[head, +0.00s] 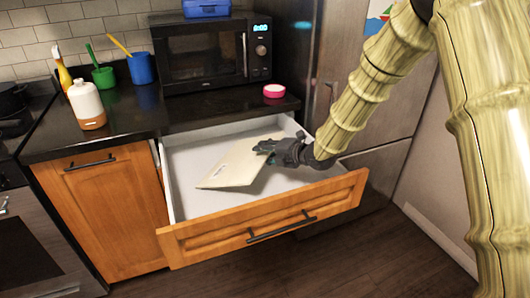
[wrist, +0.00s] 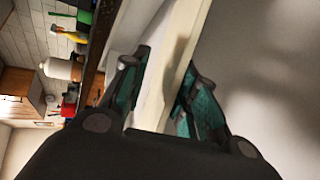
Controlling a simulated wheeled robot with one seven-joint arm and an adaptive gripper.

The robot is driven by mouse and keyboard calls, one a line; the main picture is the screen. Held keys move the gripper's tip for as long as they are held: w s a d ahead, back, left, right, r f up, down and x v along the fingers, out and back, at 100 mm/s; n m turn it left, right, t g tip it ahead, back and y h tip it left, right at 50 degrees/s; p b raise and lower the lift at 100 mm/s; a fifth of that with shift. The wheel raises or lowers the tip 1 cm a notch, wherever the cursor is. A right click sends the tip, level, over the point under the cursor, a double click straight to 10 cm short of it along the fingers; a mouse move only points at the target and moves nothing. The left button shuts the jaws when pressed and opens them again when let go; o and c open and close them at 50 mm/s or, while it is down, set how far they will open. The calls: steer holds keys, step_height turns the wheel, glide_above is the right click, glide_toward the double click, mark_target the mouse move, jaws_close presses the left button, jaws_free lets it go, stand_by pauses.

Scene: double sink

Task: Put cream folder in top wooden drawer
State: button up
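The cream folder (head: 235,168) lies at a slant inside the open top wooden drawer (head: 262,234), its lower left corner near the drawer's left front. My gripper (head: 270,149) is over the drawer at the folder's right edge. In the wrist view the folder (wrist: 161,85) runs between the two fingers of my gripper (wrist: 165,68). The fingers are partly closed and appear to press on both its sides. Whether the folder's whole underside rests on the drawer floor is hidden.
A black microwave (head: 210,52) with a blue box (head: 206,8) on it stands on the counter behind the drawer. A white and brown bottle (head: 86,105), a pink container (head: 274,91) and cups stand nearby. The drawer's right floor is clear.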

steer(key=shift+r, duration=0.1)
steer(key=shift+d+r, duration=0.1)
steer(key=v, duration=1.1)
steer(key=shift+s+d, duration=0.25)
steer(key=shift+s, duration=0.1)
stand_by(0.8)
